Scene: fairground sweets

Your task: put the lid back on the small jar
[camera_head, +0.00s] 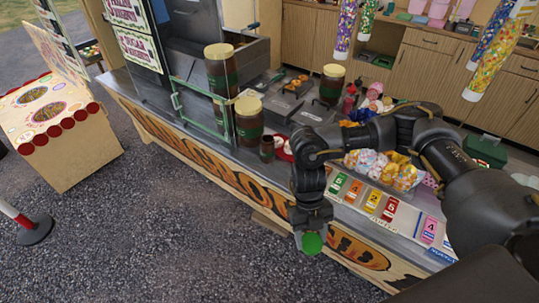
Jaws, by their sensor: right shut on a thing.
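The small jar (267,148) is brown and stands upright without a lid on the counter, just right of a larger jar. My right arm comes in from the right, and my right gripper (311,228) points down in front of the counter's front edge. It is shut on a round green lid (312,243), which shows below the fingers, apart from the jar, to its lower right. The fingertips are small and dark here. My left gripper is not in view.
Larger brown jars with cream lids stand near the small jar: a front one (249,122), a tall one (220,72) behind a green-framed pane, and one (331,84) further back. Wrapped sweets (368,163) and numbered price cards (373,201) lie right of it. Gravel (180,230) is open below.

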